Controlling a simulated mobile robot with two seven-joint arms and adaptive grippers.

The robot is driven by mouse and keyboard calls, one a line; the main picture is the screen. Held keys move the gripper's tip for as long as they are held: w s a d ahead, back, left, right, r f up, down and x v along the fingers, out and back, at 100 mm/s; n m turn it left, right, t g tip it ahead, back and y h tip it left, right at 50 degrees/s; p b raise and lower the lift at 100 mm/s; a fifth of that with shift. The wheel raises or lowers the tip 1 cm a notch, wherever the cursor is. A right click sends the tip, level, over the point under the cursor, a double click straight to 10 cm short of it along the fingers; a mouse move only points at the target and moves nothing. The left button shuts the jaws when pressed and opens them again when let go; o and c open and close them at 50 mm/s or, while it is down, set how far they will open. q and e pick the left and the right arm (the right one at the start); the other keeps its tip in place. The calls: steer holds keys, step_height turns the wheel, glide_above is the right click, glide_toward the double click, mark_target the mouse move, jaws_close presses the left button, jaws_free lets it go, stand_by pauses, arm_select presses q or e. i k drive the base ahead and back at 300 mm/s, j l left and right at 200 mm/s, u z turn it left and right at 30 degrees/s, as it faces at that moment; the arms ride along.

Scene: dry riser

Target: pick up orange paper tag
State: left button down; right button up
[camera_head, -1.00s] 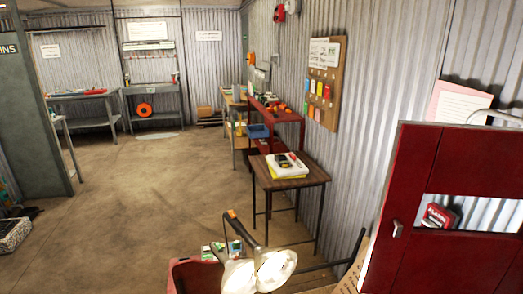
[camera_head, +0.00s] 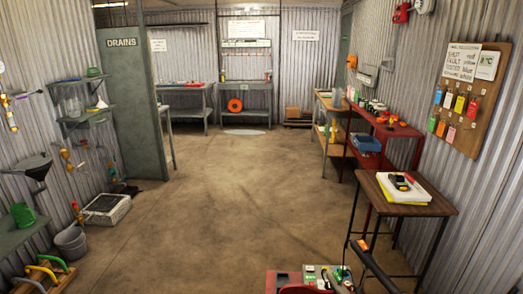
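A brown tag board (camera_head: 471,137) hangs on the corrugated wall at the right, with small coloured paper tags in two rows. The tags are small here, so the orange shade is not certain. Neither of my grippers shows in the view.
A small brown table (camera_head: 436,208) with a white and yellow stack stands below the board. A red bench (camera_head: 400,129) stands beyond it. A dark bar (camera_head: 377,268) and a cluttered box edge are at the bottom. The middle floor is clear.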

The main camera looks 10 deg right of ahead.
mark_target(441, 125)
steer(key=i+j+u, duration=0.55)
steer(key=i, duration=0.2)
steer(key=i+u, duration=0.3)
steer(key=i+z, duration=0.25)
steer(key=i, duration=0.3)
steer(key=i+z, duration=0.25)
steer(key=i, duration=0.3)
steer(key=i+j+z, duration=0.25)
steer(key=i, duration=0.3)
steer(key=i+z, duration=0.4)
steer(key=i, duration=0.35)
steer(key=i+j+z, duration=0.15)
steer(key=i+z, duration=0.2)
steer(key=i, duration=0.4)
steer(key=i+l+z, duration=0.1)
steer(key=i+z, duration=0.6)
steer(key=i, duration=0.2)
steer(key=i+j+z, duration=0.15)
steer(key=i+z, duration=0.5)
steer(key=i, duration=0.25)
steer(key=i+z, duration=0.25)
steer(key=i, duration=0.25)
steer(key=i+j+z, duration=0.3)
steer(key=i, duration=0.25)
